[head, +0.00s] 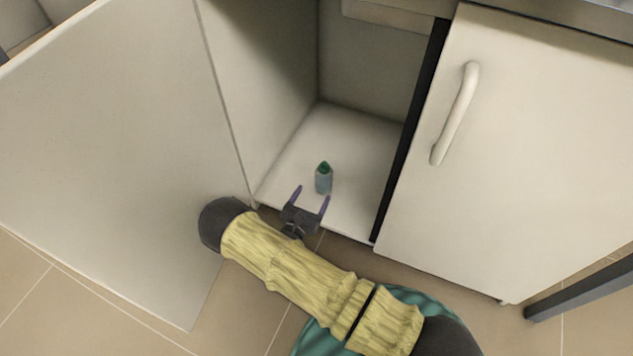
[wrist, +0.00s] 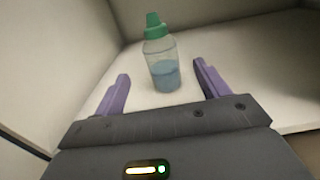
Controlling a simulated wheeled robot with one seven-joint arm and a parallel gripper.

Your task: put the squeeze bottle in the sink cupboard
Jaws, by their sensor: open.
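The squeeze bottle (head: 323,179) has a green cap and a clear body with bluish liquid. It stands upright on the floor of the open sink cupboard (head: 362,150). In the wrist view the bottle (wrist: 162,62) stands ahead of my gripper, between the lines of its two fingers. My gripper (head: 312,197) is open and empty at the cupboard's front edge, with purple fingers pointing inward. In the wrist view the gripper's fingertips (wrist: 160,70) are spread to either side of the bottle, and no contact shows.
The cupboard's left door (head: 110,150) stands wide open. The right door (head: 510,150), with a pale handle (head: 456,113), is closed. The cupboard floor around the bottle is clear. A dark bar (head: 580,292) is at the lower right, above the tiled floor (head: 40,300).

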